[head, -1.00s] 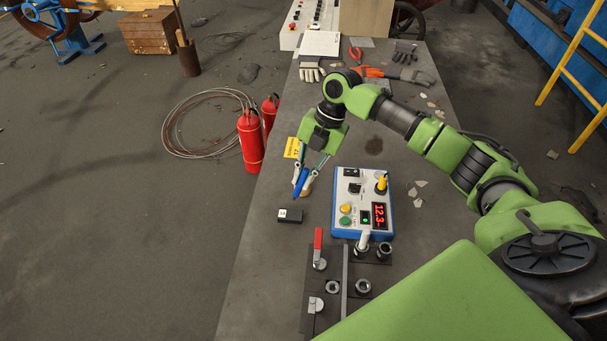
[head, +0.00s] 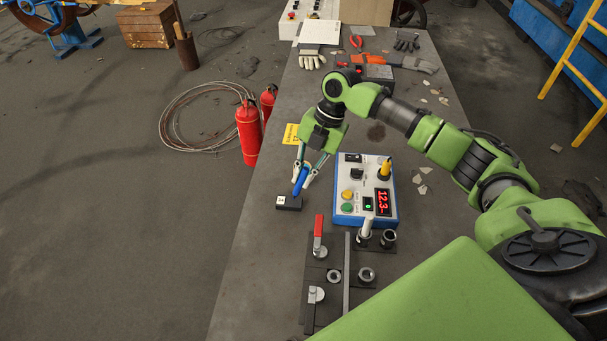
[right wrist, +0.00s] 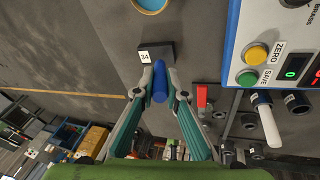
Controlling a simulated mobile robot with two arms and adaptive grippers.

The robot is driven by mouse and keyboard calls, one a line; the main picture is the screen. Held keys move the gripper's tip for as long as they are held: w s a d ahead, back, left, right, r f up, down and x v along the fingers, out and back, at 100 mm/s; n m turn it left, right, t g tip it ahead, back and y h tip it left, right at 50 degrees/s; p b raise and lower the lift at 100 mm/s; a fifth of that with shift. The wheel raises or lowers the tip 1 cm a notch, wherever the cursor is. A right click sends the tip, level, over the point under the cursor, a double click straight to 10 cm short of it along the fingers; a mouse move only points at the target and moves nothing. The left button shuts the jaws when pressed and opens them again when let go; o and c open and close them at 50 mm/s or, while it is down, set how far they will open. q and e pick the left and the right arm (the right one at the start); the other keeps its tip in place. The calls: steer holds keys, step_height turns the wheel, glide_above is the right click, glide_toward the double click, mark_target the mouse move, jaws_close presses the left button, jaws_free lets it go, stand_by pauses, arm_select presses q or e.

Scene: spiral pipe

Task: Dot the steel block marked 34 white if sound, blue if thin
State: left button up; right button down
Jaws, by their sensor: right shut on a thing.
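The steel block (head: 288,203) is a small dark block lying flat on the bench. Its white label reads 34 in the right wrist view (right wrist: 155,52). My right gripper (head: 303,172) is shut on a blue marker (head: 300,183), which also shows between the fingers in the right wrist view (right wrist: 159,85). My left gripper is not in view.
A dark fixture plate (head: 322,283) with a red-handled clamp (head: 318,234) and several sockets lies at the near side. A yellow tag (head: 291,135) is behind the gripper. Gloves (head: 311,61) and tools lie farther back. Red extinguishers (head: 249,133) stand on the floor left.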

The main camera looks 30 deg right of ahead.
steer(key=shift+f, duration=0.55)
stand_by(0.7)
steer(key=shift+s, duration=0.1)
stand_by(1.3)
step_height(320, 180, up, 7)
steer(key=p, duration=0.6)
stand_by(0.3)
stand_by(0.5)
